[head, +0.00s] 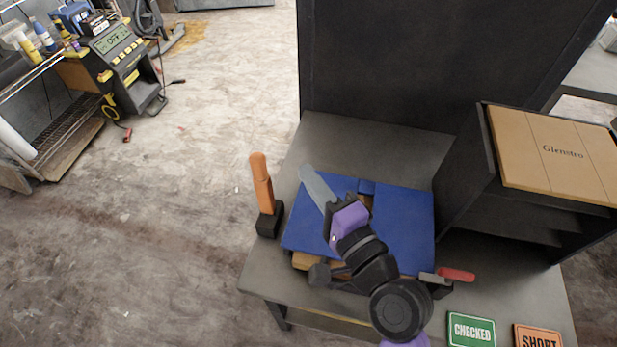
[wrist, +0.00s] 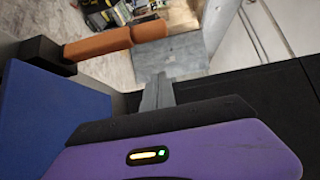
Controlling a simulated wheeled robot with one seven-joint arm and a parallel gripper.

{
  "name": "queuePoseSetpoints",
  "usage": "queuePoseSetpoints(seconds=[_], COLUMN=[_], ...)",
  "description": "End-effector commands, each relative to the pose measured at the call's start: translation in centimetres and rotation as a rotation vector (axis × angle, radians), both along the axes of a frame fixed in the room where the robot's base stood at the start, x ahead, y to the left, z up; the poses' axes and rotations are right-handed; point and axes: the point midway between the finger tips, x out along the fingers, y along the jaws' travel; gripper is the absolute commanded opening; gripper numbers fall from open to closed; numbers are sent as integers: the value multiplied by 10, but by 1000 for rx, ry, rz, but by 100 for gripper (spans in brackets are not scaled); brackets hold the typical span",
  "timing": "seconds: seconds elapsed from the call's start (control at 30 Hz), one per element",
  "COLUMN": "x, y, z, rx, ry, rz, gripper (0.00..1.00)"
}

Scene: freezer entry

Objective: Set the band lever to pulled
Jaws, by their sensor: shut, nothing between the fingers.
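A lever with a thick orange handle (head: 261,182) stands on a black base (head: 269,220) at the left edge of the grey table. Its handle leans slightly left at the top. It also shows in the wrist view as an orange handle (wrist: 97,46), left of the fingers. My gripper (head: 309,178) is shut and empty above the blue board, to the right of the orange handle and apart from it. Its grey fingers show in the wrist view (wrist: 157,92). A smaller red-handled lever (head: 456,274) sits near the table's front right. Neither lever carries a readable name.
The blue board (head: 407,225) lies on the grey table (head: 352,136), over a tan box partly hidden by my arm. A dark shelf unit with a Glenstro box (head: 552,150) stands right. Green CHECKED (head: 471,330) and orange SHORT (head: 537,338) signs lie at front.

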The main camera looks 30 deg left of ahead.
Motion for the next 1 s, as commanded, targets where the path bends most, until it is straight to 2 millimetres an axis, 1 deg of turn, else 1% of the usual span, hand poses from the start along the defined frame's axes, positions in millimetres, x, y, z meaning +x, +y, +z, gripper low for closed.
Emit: queuePoseSetpoints(seconds=[0.03, 0.1, 0.4, 0.5, 0.7, 0.8, 1.0], x=[5, 13, 40, 24, 5, 1, 0], y=[9, 21, 62, 65, 69, 69, 69], z=[3, 3, 2, 2, 1, 1, 0], rx=[0, -1, -1, -2, -2, -2, -1], ry=[-1, -1, -1, 0, 0, -1, -2], rz=[3, 2, 1, 2, 1, 0, -1], gripper=[0, 0, 0, 0, 0, 0, 0])
